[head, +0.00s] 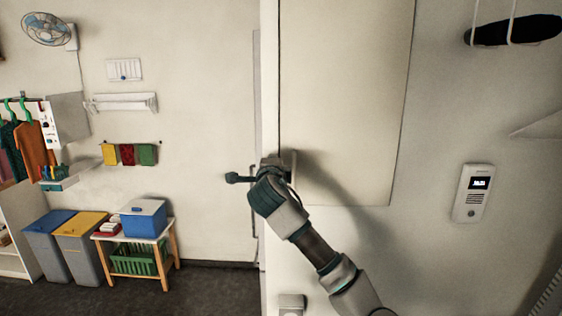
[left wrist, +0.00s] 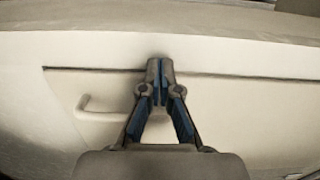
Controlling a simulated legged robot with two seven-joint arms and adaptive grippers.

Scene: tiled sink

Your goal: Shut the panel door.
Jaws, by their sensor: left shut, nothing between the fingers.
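The panel door (head: 345,90) is a tall cream panel in the pale wall, and it lies nearly flush. A thin dark line runs along its edges; I cannot tell whether it is fully shut. In the left wrist view the panel door (left wrist: 235,110) shows with a pale bar handle (left wrist: 95,106) left of my fingers. My left gripper (head: 234,178) is shut and empty, pointing left near the panel's lower left edge. In the left wrist view the fingertips (left wrist: 160,68) overlap the dark edge line; contact cannot be told. My right gripper is out of view.
An intercom (head: 473,193) hangs on the wall to the right, with a dark object on a rack (head: 513,30) above. At left are bins (head: 85,240), a small stand with a blue box (head: 144,218), and hanging clothes. Open floor lies before them.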

